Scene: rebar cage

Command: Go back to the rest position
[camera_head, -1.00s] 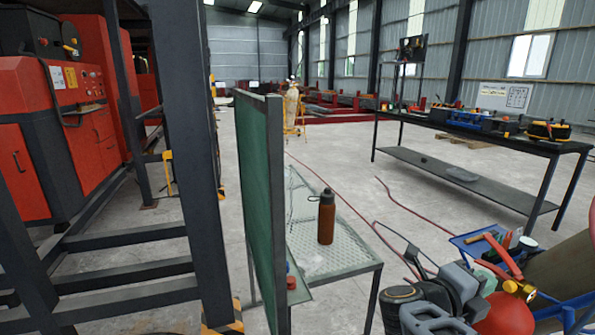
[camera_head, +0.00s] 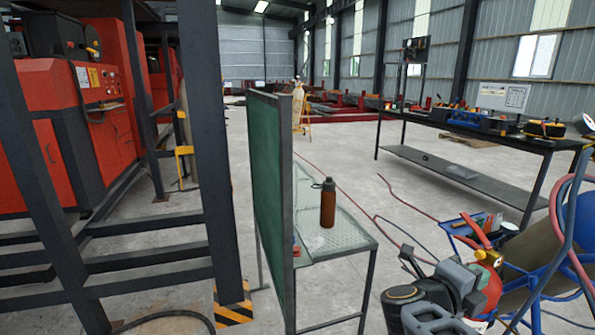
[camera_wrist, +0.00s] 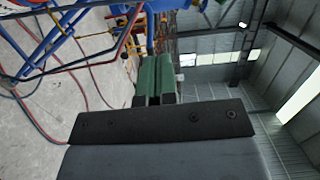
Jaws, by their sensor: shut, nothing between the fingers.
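My gripper (camera_wrist: 156,76) shows in the wrist view as two green fingers side by side, shut with nothing between them. It points into the open hall, with no object touching it. No rest position is marked in either view.
A green panel (camera_head: 271,200) stands beside a mesh-topped table (camera_head: 345,240) holding a brown bottle (camera_head: 328,205). A dark steel frame (camera_head: 209,150) and red cabinets (camera_head: 105,130) are at left. A blue cart (camera_head: 530,295) is close at right, before a long workbench (camera_head: 480,136). Hoses lie on the floor.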

